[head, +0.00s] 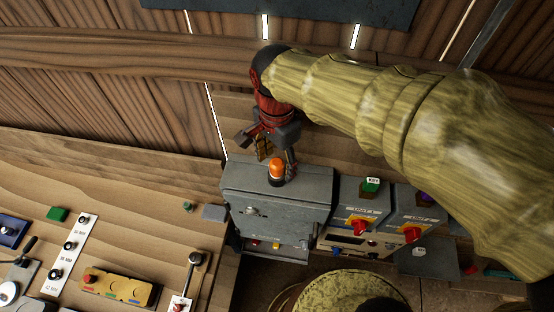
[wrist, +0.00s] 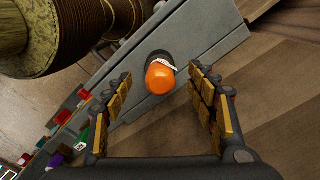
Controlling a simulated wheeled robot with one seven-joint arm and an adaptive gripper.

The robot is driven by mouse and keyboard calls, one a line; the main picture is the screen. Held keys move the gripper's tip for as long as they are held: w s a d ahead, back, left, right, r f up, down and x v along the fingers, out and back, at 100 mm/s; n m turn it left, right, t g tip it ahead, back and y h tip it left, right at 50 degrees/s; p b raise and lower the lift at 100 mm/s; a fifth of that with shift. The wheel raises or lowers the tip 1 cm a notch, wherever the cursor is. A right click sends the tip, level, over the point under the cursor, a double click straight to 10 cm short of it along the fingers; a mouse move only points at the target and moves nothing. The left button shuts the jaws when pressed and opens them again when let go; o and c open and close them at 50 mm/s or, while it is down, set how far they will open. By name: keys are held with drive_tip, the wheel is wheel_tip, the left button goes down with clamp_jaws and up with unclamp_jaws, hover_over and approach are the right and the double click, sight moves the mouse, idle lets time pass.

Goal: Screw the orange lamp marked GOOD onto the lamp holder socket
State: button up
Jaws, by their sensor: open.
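The orange lamp (head: 276,170) stands on top of a grey metal box (head: 300,205) in the head view. In the wrist view the lamp (wrist: 161,77) shows its orange dome with a white tag or band at its edge, too small to read. It sits at a dark round base (wrist: 160,57) on the grey surface; how far it is seated I cannot tell. My gripper (head: 278,155) is just behind and above the lamp. In the wrist view my gripper (wrist: 168,105) has its padded fingers wide apart, one on each side of the lamp, with gaps.
Right of the box stand two grey units with red knobs (head: 359,227) and a green block (head: 371,186). A wooden bench (head: 120,190) on the left carries switch panels and a lever (head: 192,265). A wooden wall is behind the box.

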drive_tip(key=shift+r, duration=0.1)
wheel_tip(320, 180, up, 5)
drive_tip(key=p, duration=0.3)
wheel_tip(320, 180, up, 12)
idle(0.7)
drive_tip(key=shift+f, duration=0.2)
